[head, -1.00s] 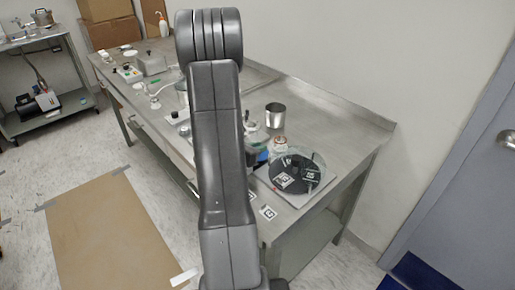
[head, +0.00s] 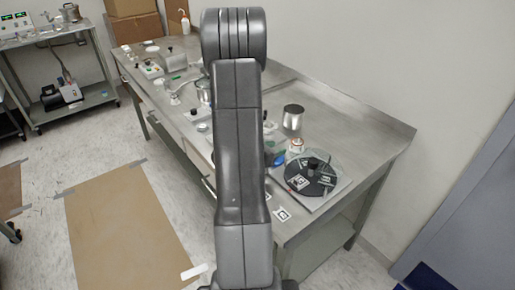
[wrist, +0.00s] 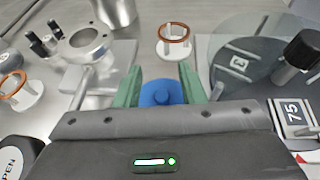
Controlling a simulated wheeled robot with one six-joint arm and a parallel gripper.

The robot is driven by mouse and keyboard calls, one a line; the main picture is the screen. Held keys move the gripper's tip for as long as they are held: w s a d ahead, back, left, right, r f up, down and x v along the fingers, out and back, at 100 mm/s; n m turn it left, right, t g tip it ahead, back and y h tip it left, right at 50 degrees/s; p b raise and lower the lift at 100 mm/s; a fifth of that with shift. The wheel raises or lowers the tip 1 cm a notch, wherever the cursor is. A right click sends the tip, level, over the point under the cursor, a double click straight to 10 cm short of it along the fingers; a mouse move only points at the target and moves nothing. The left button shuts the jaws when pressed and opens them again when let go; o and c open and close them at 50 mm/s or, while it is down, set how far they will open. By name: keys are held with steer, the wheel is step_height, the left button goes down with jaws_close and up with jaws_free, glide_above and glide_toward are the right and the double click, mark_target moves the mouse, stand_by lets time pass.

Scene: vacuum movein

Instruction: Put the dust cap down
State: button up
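The dust cap (wrist: 160,93) is a round blue piece with a small raised middle. In the wrist view it sits between the two green fingers of my gripper (wrist: 160,88), which appear closed against its sides. In the head view a bit of blue, likely the cap (head: 279,159), shows just right of my arm, over the near part of the steel bench (head: 345,128). My arm hides most of the gripper there. The cap's underside is hidden, and I cannot tell whether it touches anything below.
A white piece with a copper ring (wrist: 174,41) stands beyond the fingers. A metal flange (wrist: 88,43) is at left. The dark disc plate (head: 312,175) with a black knob (wrist: 301,52) is at right. A metal beaker (head: 293,117) stands behind. Bare bench lies right of the beaker.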

steer(key=v, duration=1.2)
steer(key=shift+r+b, duration=0.35)
